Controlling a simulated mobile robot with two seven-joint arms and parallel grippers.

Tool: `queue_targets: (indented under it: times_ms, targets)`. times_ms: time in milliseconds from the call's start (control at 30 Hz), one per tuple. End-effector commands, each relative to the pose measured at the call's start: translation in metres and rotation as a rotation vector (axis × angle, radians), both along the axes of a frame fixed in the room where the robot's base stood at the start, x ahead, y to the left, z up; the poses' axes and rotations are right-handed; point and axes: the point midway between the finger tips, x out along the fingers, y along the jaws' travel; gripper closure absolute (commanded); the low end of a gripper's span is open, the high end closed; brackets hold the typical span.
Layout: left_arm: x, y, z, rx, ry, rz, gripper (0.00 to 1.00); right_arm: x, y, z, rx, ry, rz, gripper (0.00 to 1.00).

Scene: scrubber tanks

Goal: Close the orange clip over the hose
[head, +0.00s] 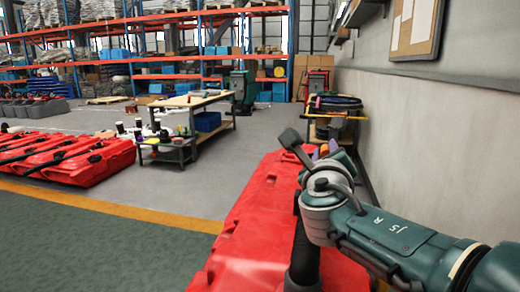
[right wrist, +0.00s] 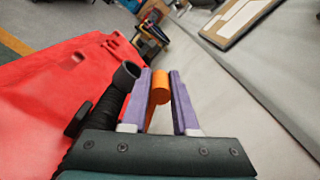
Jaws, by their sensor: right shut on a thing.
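The orange clip (right wrist: 160,88) shows in the right wrist view between the two purple fingers of my right gripper (right wrist: 160,73), which is shut on it. Just left of the fingers is the black hose (right wrist: 104,108), ribbed, with a wide round end. The hose also shows in the head view (head: 304,254), rising from the red tank (head: 250,232). In the head view my right wrist covers most of the gripper (head: 318,152), and the clip's shape is hidden. I cannot tell whether the clip touches the hose. My left gripper is not in view.
A pale wall (head: 440,125) runs close along the right side. More red tanks (head: 75,160) lie at left. A workbench (head: 190,102) and a small cart (head: 333,112) stand farther back. Open floor lies between the tanks.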

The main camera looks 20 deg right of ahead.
Motion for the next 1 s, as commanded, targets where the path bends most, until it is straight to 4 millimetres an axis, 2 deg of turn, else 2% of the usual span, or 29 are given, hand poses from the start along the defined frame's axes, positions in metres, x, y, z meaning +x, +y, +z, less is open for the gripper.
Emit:
queue_targets:
  times_ms: [33,67,300,667,767,1000]
  targets:
    - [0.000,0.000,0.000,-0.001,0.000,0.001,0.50,0.000,-0.001,0.001,-0.003,-0.003,-0.002,1.00]
    - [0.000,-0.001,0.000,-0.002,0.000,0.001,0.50,0.000,-0.001,0.001,-0.003,-0.003,-0.002,0.71]
    - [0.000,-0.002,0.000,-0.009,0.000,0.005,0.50,0.000,0.000,0.001,-0.001,-0.002,-0.001,0.44]
    - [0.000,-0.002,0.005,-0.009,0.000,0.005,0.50,-0.005,0.003,0.002,0.001,-0.001,0.001,0.43]
    - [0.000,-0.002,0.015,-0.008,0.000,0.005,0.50,-0.016,0.010,0.003,0.001,0.000,0.001,0.43]
    - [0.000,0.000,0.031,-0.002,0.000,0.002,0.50,-0.056,0.034,0.002,0.001,0.000,0.001,0.43]
